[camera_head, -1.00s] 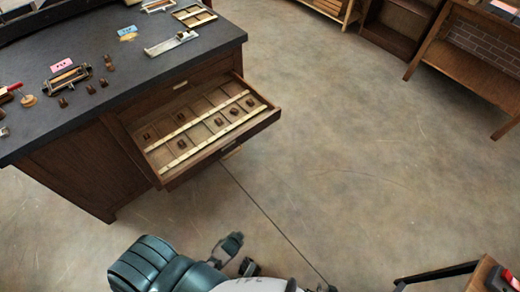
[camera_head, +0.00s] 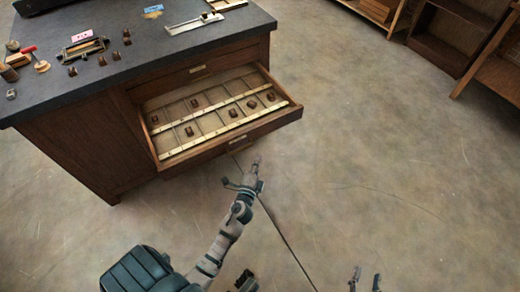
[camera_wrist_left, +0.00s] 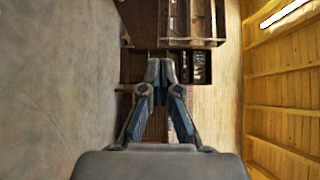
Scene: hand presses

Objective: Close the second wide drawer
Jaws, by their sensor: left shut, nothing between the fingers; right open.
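The wide wooden drawer (camera_head: 272,126) stands pulled out from the dark-topped cabinet. It holds pale divider strips and several small brown blocks. A shut drawer front with a handle (camera_head: 197,70) sits above it. My left gripper (camera_head: 257,161) is shut and empty, just in front of and below the open drawer's front; whether it touches is unclear. In the left wrist view its shut fingers (camera_wrist_left: 160,72) point toward dark wooden furniture. My right gripper (camera_head: 366,279) is open and empty over the floor at the bottom edge.
The cabinet's dark top (camera_head: 190,55) carries a composing tool (camera_head: 82,50), a metal tray (camera_head: 195,24) and small blocks. Wooden shelves (camera_head: 440,35) stand at the upper right. The floor right of the drawer is clear.

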